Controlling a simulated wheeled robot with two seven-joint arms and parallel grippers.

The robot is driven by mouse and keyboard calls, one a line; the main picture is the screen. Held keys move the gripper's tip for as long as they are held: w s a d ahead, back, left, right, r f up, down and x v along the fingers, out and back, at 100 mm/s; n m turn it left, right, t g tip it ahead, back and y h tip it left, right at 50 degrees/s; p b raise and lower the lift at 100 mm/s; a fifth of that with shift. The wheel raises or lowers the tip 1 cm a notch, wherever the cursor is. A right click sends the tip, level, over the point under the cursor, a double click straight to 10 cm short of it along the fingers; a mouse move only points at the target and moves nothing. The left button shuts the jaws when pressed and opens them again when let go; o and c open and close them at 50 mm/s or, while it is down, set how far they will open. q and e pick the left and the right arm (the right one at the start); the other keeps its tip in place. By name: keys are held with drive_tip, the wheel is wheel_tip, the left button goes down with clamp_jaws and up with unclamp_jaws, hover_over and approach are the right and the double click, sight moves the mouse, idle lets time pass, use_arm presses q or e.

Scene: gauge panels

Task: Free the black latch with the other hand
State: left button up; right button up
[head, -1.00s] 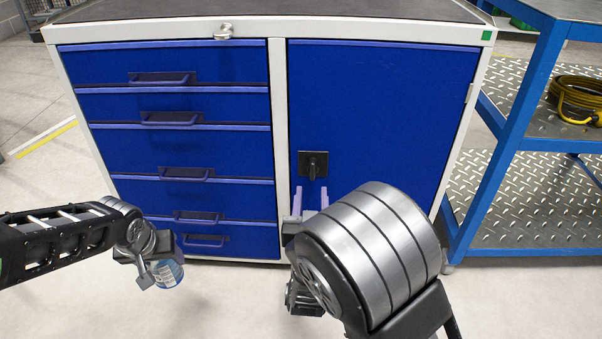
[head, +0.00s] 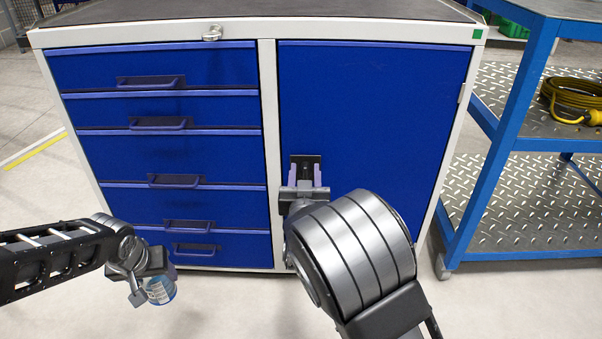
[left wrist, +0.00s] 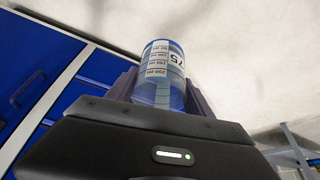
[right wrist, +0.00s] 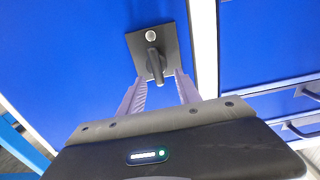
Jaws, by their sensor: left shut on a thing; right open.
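The black latch (head: 305,159) sits on a square plate on the blue cabinet door, near the door's left edge. In the right wrist view, the latch handle (right wrist: 155,65) points down the picture, and its lower end lies between the fingertips. My right gripper (head: 307,170) is open at the latch, one finger to each side; I cannot tell whether either finger touches it. My left gripper (left wrist: 160,85) is shut on a clear, blue-tinted container (left wrist: 163,65) with a printed white label. The container (head: 160,290) hangs low in front of the drawers.
The blue door (head: 375,110) is closed beside a stack of closed blue drawers (head: 170,150). A blue-framed cart (head: 510,130) with a yellow cable (head: 575,95) stands right. Light floor is open in front.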

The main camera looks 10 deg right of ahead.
drive_tip(key=shift+x, duration=0.95)
drive_tip(key=shift+c, duration=0.2)
clamp_jaws()
drive_tip(key=shift+s+f, duration=0.1)
